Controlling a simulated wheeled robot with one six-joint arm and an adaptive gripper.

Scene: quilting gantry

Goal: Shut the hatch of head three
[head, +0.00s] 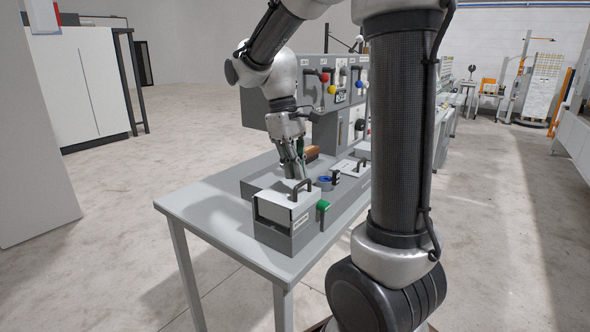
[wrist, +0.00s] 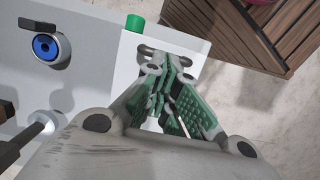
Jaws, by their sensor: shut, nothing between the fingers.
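The nearest hatch (head: 275,201) is a light grey lid with a dark bar handle (head: 303,187), on a grey housing at the near end of the bench. A darker band shows under the lid's front edge; I cannot tell how far it stands open. The label on its side is too small to read, so I cannot confirm which head it is. My gripper (head: 300,175) is shut and empty, pointing down just behind the handle. In the wrist view its green-padded fingertips (wrist: 172,72) overlap a dark bar handle (wrist: 150,50); contact is unclear.
A green button (head: 323,205) sits right of the housing, and a blue ring (head: 325,180) lies farther back. Another grey lid (head: 347,168) with a handle is beyond. A tall panel with coloured knobs (head: 331,89) stands behind. Brown slatted wood (wrist: 250,30) is at the wrist view's top right.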

